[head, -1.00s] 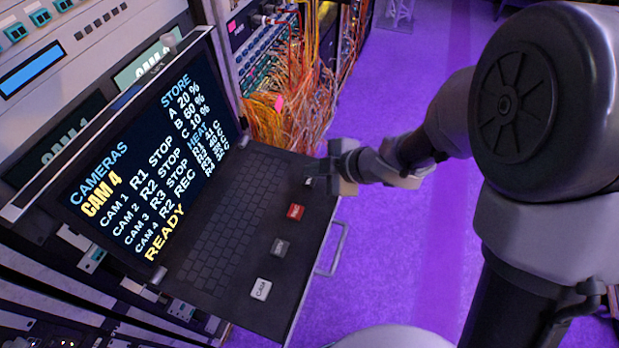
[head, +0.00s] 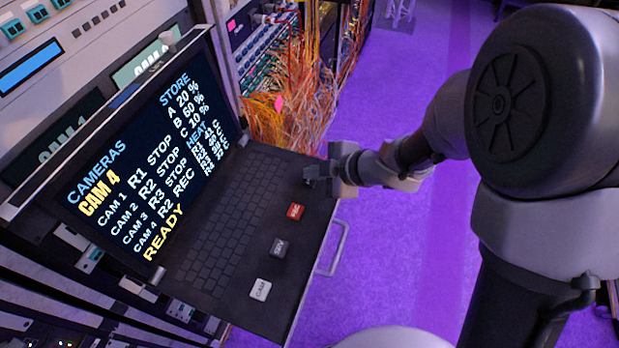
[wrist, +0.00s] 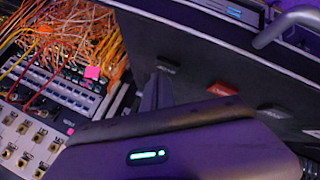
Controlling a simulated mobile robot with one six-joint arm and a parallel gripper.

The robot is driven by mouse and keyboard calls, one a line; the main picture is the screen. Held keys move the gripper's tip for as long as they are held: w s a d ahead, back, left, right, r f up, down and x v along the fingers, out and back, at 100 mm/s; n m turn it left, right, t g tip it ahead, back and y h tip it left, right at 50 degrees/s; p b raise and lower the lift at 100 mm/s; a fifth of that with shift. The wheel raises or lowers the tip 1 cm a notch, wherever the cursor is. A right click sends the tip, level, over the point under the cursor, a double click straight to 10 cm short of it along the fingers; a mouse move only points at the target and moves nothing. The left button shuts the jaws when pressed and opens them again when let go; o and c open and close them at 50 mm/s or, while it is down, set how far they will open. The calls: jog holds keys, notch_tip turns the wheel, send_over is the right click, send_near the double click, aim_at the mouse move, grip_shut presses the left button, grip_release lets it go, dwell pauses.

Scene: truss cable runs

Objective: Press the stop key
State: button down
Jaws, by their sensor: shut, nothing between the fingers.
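The keyboard tray (head: 225,285) has a column of larger keys on its right side. The key at the far end, beyond the red REC key (head: 295,211), is mostly hidden by my gripper (head: 312,174) in the head view. In the wrist view a dark key (wrist: 168,67) shows there, its label too small to read; by its place it seems to be the stop key. My gripper is shut and empty, its tips just over or at this key. I cannot tell whether they touch it. The screen (head: 140,165) reads CAM 4, with R2 REC and READY below.
A grey key (head: 280,247) and a white CAM key (head: 260,289) lie nearer on the tray. A metal handle (head: 340,250) sticks out from the tray's right edge. Orange cables (head: 290,110) hang from the rack behind. The purple floor (head: 400,270) at right is open.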

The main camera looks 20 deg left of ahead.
aim_at(313, 181)
jog(key=shift+f, duration=0.25)
dwell(0.5)
jog(key=shift+r+p, duration=0.8)
notch_tip(313, 181, up, 5)
jog(key=p, duration=0.5)
jog(key=shift+r, duration=0.1)
dwell(1.5)
